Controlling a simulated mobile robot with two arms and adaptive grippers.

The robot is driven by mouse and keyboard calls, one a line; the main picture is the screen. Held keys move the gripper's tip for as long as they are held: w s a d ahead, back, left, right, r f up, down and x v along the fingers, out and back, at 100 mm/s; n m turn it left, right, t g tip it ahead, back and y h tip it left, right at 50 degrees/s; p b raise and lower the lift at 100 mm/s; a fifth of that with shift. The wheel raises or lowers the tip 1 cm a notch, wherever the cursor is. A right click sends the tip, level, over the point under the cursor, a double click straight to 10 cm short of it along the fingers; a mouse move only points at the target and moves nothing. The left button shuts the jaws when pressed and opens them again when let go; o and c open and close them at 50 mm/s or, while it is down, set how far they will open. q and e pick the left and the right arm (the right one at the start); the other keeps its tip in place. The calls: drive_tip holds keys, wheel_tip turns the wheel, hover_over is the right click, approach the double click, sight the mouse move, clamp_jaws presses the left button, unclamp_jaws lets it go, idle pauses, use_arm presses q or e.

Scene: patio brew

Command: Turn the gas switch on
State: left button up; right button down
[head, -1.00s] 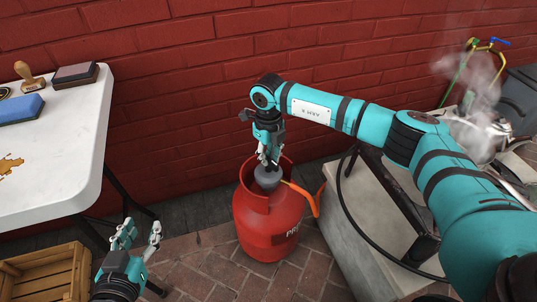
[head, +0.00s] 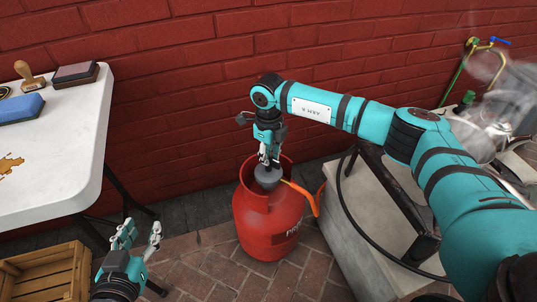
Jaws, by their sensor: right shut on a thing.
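A red gas bottle (head: 268,225) stands on the brick paving in the middle. A grey regulator (head: 267,178) sits on its top, inside the red collar, with an orange hose (head: 305,197) leading off to the right. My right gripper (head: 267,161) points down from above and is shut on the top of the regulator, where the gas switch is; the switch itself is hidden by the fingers. My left gripper (head: 138,238) is open and empty at the lower left, apart from everything.
A white table (head: 60,140) with a stamp (head: 30,76), a blue block (head: 22,109) and a brown spill stands at left. A wooden crate (head: 45,275) is below it. A concrete block (head: 350,235) and steaming kettle (head: 480,135) are right. A brick wall is behind.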

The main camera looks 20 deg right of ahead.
drive_tip(key=c, duration=1.3)
unclamp_jaws()
drive_tip(key=shift+r, duration=0.15)
wheel_tip(320, 180, up, 12)
drive_tip(key=shift+f, duration=0.1)
